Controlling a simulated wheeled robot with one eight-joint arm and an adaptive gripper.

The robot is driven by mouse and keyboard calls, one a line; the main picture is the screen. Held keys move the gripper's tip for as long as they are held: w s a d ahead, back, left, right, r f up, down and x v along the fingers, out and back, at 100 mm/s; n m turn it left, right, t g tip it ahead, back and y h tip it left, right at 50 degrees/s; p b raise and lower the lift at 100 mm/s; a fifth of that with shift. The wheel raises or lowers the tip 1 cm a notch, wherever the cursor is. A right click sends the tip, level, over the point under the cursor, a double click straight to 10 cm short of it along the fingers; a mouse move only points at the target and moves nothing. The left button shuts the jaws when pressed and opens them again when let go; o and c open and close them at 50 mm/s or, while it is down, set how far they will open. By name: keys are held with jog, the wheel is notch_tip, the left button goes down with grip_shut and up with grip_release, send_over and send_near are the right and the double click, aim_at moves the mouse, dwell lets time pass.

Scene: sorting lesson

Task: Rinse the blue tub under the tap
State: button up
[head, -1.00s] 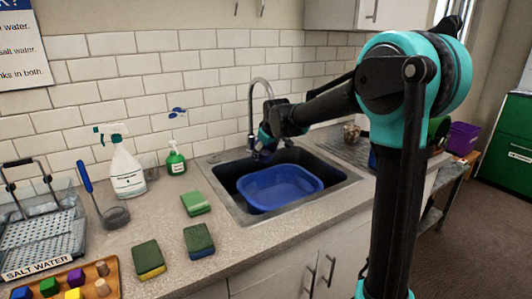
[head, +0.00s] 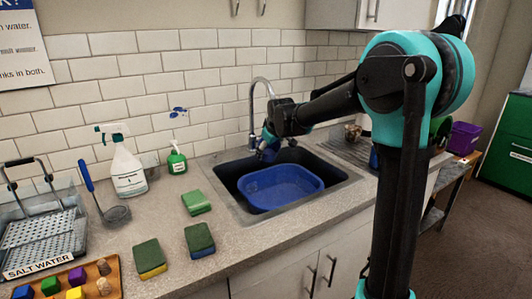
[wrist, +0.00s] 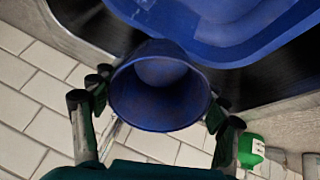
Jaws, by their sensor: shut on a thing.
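The blue tub (wrist: 160,105) is a small round cup. In the wrist view its round rim faces the camera. My gripper (wrist: 158,110) is shut on it, with a dark finger on each side. In the head view my gripper (head: 268,146) is at the back of the sink, close to the tap (head: 253,108), with the tub (head: 268,154) small and partly hidden. The tap's curved spout ends near my wrist; I cannot tell whether water runs or touches the tub.
A larger blue basin (head: 280,190) sits in the dark sink (head: 235,205). A green bottle (head: 176,162), a spray bottle (head: 127,172) and several sponges (head: 197,202) stand or lie left of the sink. A drying rack (head: 345,148) is on the right.

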aim_at(273, 159)
jog(key=shift+d, duration=0.1)
jog(key=shift+s+d, duration=0.25)
jog(key=shift+s, duration=1.05)
jog(key=shift+s+d, duration=0.3)
jog(key=shift+s, duration=1.05)
jog(key=shift+s+d, duration=0.25)
jog(key=shift+s, duration=1.05)
jog(key=s+d+r, duration=0.1)
jog(key=s+r, duration=0.3)
jog(key=s, duration=0.1)
